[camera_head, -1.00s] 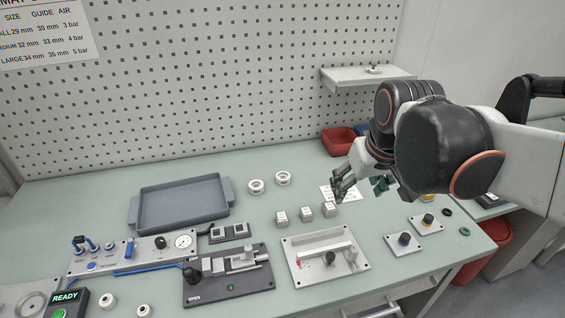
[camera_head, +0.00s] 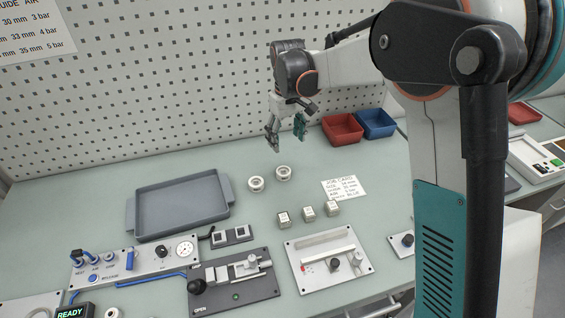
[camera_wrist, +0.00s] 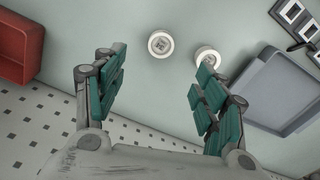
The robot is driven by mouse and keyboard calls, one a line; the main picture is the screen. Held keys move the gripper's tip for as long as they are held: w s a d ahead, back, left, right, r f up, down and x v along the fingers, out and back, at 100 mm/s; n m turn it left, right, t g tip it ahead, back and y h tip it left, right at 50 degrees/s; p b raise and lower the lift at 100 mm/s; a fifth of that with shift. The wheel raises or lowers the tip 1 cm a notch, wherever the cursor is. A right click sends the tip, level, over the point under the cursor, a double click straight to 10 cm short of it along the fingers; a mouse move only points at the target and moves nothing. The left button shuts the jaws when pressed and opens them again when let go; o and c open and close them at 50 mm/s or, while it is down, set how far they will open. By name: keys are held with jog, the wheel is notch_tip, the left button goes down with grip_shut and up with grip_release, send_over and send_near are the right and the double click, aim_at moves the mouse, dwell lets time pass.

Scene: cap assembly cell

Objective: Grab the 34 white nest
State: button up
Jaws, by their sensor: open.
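Two round white pieces with centre holes stand on the table, a left one (camera_head: 256,183) and a right one (camera_head: 283,173). I cannot read a size on either, so I cannot tell which is the 34. My gripper (camera_head: 286,140) is open and empty, pointing down above the table behind them. In the wrist view the right piece (camera_wrist: 160,44) shows beyond the gap between the fingers (camera_wrist: 157,70). The left piece (camera_wrist: 207,54) shows there too, its lower edge partly covered by one fingertip.
A grey tray (camera_head: 131,220) lies left of the round pieces. Several small white blocks, one here (camera_head: 308,213), stand in front of them, with a job card (camera_head: 344,188) to the right. Red (camera_head: 342,130) and blue (camera_head: 376,124) bins stand at the back right, near the pegboard (camera_head: 150,90).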

jog(key=b, duration=0.2)
send_over(284, 172)
notch_tip(284, 172, down, 9)
jog(key=shift+s+f, duration=0.1)
notch_tip(284, 172, down, 5)
jog(key=b, duration=0.2)
jog(key=shift+a+f+b, duration=0.1)
jog(key=shift+b, duration=0.3)
jog(key=c, duration=1.2)
